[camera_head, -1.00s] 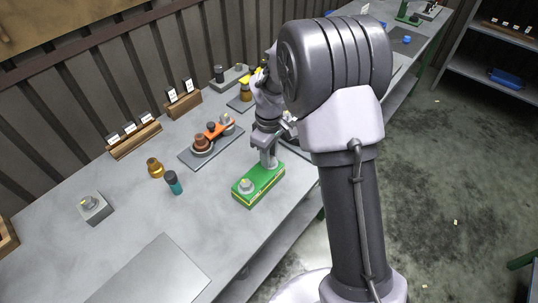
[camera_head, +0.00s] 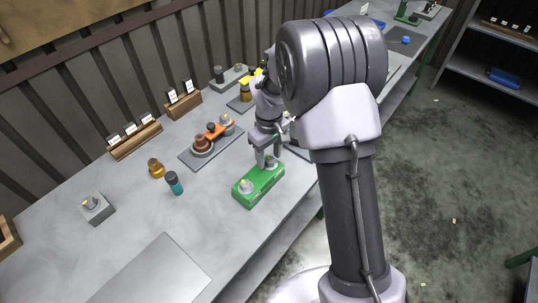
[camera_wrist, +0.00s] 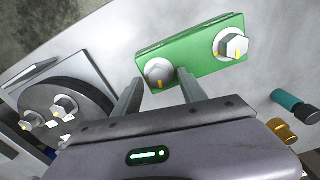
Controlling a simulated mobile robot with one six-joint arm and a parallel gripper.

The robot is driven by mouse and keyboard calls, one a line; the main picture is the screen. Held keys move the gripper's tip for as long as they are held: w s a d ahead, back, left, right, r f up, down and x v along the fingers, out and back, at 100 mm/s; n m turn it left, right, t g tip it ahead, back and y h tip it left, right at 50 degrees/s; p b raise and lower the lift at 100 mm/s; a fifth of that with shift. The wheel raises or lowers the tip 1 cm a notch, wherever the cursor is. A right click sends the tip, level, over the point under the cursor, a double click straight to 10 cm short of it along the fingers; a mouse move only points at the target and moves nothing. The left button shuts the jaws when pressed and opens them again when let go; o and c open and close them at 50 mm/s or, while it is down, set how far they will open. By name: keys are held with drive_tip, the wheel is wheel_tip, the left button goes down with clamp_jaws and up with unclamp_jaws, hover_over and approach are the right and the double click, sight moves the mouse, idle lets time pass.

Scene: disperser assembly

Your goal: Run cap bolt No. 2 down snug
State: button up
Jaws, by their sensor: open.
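A green block (camera_head: 258,188) on the bench carries two grey hex-headed bolts with yellow marks; it also shows in the wrist view (camera_wrist: 185,50). My gripper (camera_head: 267,165) points down over its far end, open. In the wrist view my fingers (camera_wrist: 158,84) stand on either side of the left bolt (camera_wrist: 158,72), with no visible grip on it. The other bolt (camera_wrist: 231,46) stands clear to the right. A dark round part (camera_wrist: 85,92) at the left carries hex bolts (camera_wrist: 65,106). I cannot tell which bolt is No. 2.
A teal cylinder (camera_head: 174,183), a brass part (camera_head: 156,168) and a grey block with a bolt (camera_head: 96,208) stand to the left. The front bench is clear around a flat plate (camera_head: 150,275).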

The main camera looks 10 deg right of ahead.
sight(269, 158)
wheel_tip(269, 158, up, 17)
drive_tip(key=p, duration=0.6)
drive_tip(key=shift+r, duration=0.2)
